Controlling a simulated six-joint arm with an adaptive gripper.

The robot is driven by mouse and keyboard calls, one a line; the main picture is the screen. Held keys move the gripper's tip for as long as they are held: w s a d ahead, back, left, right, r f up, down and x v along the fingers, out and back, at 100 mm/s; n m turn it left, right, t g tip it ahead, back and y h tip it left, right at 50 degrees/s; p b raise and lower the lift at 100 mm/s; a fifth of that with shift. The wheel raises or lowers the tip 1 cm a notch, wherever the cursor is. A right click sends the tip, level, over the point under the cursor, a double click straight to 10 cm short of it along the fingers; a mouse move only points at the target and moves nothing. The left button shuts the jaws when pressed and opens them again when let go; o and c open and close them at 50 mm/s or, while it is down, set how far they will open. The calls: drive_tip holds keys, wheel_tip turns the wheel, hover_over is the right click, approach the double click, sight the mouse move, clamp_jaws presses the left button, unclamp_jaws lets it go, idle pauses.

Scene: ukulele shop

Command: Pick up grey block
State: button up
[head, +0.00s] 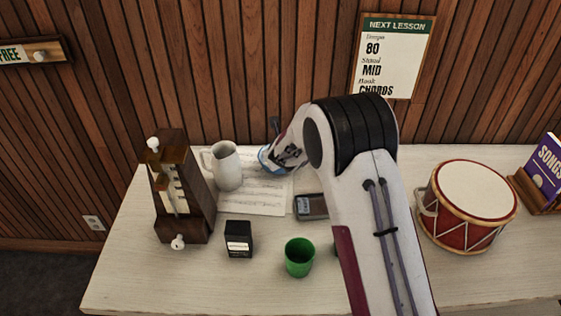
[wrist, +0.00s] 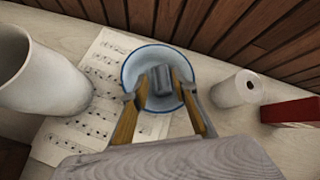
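The grey block (wrist: 163,84) is in a white bowl with a blue rim (wrist: 130,68) in the wrist view. My gripper (wrist: 164,92) is over the bowl, its two tan fingers apart, one on each side of the block. I see small gaps between the fingers and the block; how far above it the tips are, I cannot tell. In the head view the bowl (head: 264,155) shows only in part behind my arm, and the block cannot be made out.
Sheet music (head: 262,203) lies by the bowl, with a white pitcher (head: 228,170) to the left. A metronome (head: 178,190), black box (head: 239,239), green cup (head: 299,257), dark device (head: 311,207) and red drum (head: 468,205) stand around. A white roll (wrist: 237,90) is right of the bowl.

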drive_tip(key=shift+f, duration=0.1)
drive_tip(key=shift+w+d+f, duration=0.1)
drive_tip(key=shift+w+f, duration=0.3)
drive_tip(key=shift+f, duration=0.25)
drive_tip(key=shift+w+f, duration=0.35)
drive_tip(key=shift+f, duration=0.3)
drive_tip(key=shift+x, duration=1.1)
clamp_jaws()
drive_tip(key=shift+r, duration=0.2)
wheel_tip(320, 180, up, 9)
idle(0.7)
drive_tip(key=shift+r, duration=0.3)
idle(0.6)
